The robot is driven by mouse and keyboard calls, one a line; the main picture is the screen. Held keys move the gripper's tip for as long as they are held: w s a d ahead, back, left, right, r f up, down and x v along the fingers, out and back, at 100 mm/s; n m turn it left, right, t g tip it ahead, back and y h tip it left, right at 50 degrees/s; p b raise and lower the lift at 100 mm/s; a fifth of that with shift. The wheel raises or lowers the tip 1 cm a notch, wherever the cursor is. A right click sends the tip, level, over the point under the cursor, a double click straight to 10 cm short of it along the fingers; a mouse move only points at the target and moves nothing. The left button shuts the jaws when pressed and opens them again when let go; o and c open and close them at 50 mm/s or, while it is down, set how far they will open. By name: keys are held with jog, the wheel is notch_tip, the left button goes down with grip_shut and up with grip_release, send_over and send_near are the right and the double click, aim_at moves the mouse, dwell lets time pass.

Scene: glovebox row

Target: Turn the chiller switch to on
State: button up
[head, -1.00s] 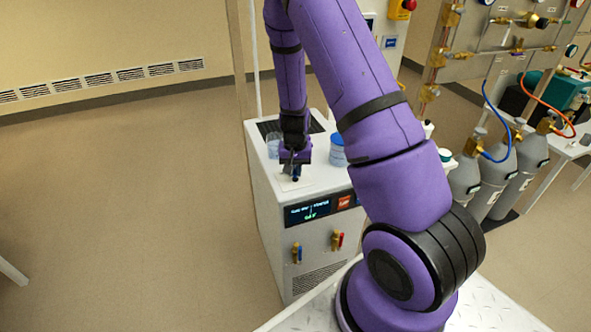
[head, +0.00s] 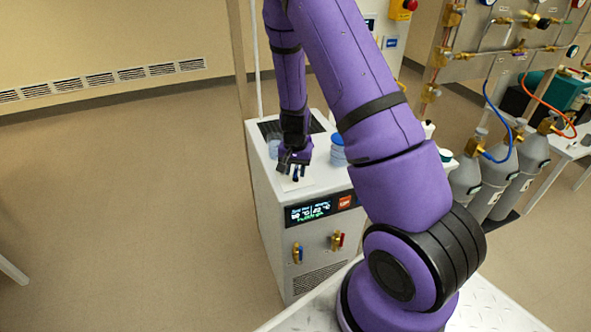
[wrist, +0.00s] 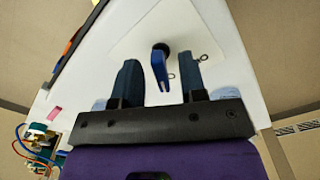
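The white chiller (head: 272,210) stands below my arm in the head view. Its switch is a blue lever on a dark hub (wrist: 160,68) on a pale plate (wrist: 185,30) on the chiller's top. My gripper (head: 294,176) is over the switch in the head view and partly hides it. In the wrist view my gripper (wrist: 161,82) is open, with one finger on each side of the lever and a gap to both. The front display (head: 312,211) is lit with two temperature readings and a green line that looks like "RUNNING".
Blue-lidded jars (head: 338,150) stand on the chiller top beside my gripper. Small valves (head: 298,253) stick out of the chiller's front. Grey gas cylinders (head: 500,180) with hoses stand to the right.

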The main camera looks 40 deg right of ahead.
notch_tip(320, 180, up, 11)
dwell(0.8)
dwell(0.7)
notch_tip(320, 180, up, 11)
jog(key=n+t+y, duration=0.1)
jog(key=n+t, duration=0.1)
send_over(295, 172)
jog(key=s+a, duration=0.3)
jog(key=a, duration=0.2)
jog(key=s+a+r+n+t, duration=0.1)
jog(key=s+a+r+n, duration=0.15)
jog(key=s+r, duration=0.4)
jog(key=s+a+r+n+t, duration=0.1)
jog(key=s+a+r+n, duration=0.15)
jog(key=s+r, duration=0.45)
jog(key=s+a+r+n, duration=0.1)
jog(key=s+r, duration=0.1)
jog(key=s, duration=0.2)
jog(key=s+a+r+n+t+h, duration=0.1)
jog(key=s+r, duration=0.1)
jog(key=s, duration=0.3)
jog(key=shift+s+a+r, duration=0.15)
jog(key=shift+r, duration=0.1)
dwell(2.3)
